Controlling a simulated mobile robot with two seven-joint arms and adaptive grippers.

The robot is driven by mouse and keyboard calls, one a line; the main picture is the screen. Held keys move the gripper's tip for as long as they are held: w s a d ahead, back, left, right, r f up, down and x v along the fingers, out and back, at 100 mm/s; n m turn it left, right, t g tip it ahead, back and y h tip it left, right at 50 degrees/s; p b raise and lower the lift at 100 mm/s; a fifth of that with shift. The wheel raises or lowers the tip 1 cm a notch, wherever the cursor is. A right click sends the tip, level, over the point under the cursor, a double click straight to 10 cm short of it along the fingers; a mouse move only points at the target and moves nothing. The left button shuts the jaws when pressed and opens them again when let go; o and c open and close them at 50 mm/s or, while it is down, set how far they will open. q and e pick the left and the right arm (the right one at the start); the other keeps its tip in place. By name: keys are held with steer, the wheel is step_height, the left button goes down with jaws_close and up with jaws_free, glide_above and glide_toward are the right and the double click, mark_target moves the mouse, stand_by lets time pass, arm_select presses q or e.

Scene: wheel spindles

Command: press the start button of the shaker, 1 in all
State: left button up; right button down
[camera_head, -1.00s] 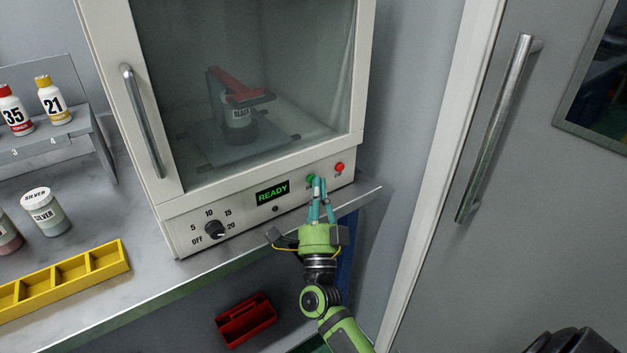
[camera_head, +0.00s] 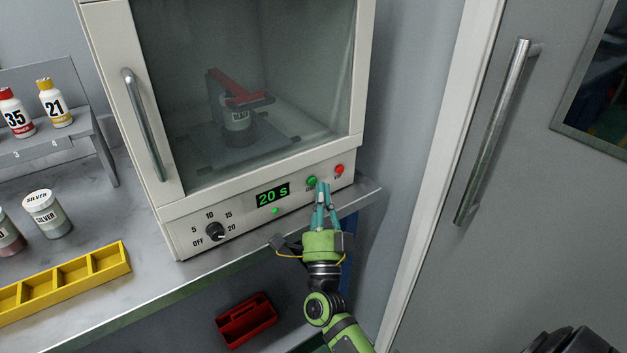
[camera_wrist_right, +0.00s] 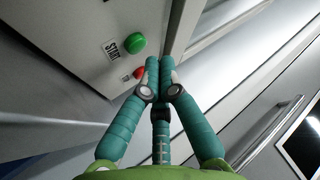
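The shaker (camera_head: 247,190) is a white cabinet with a closed glass door. Its display (camera_head: 272,194) reads "20 s" and a small green light (camera_head: 276,211) below it is lit. The green start button (camera_head: 311,181) is on the front panel, left of the red button (camera_head: 339,169). My right gripper (camera_head: 321,186) is shut with nothing between its fingers, its tips just right of the green button and apart from it. In the right wrist view the green button (camera_wrist_right: 134,43) is clear of the fingertips (camera_wrist_right: 159,60). My left gripper is not in view.
A clamped jar (camera_head: 237,120) stands inside the shaker. A yellow divided tray (camera_head: 65,282), jars (camera_head: 45,213) and a bottle rack (camera_head: 60,150) are on the bench at left. A red caddy (camera_head: 246,318) sits below. A grey door (camera_head: 540,200) is at right.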

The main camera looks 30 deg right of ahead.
steer(key=shift+s, duration=0.1)
steer(key=s+p, duration=0.1)
steer(key=s, duration=0.3)
steer(key=shift+s+d+p, duration=0.15)
steer(key=shift+s+p, duration=0.15)
steer(key=shift+s, duration=0.1)
stand_by(0.8)
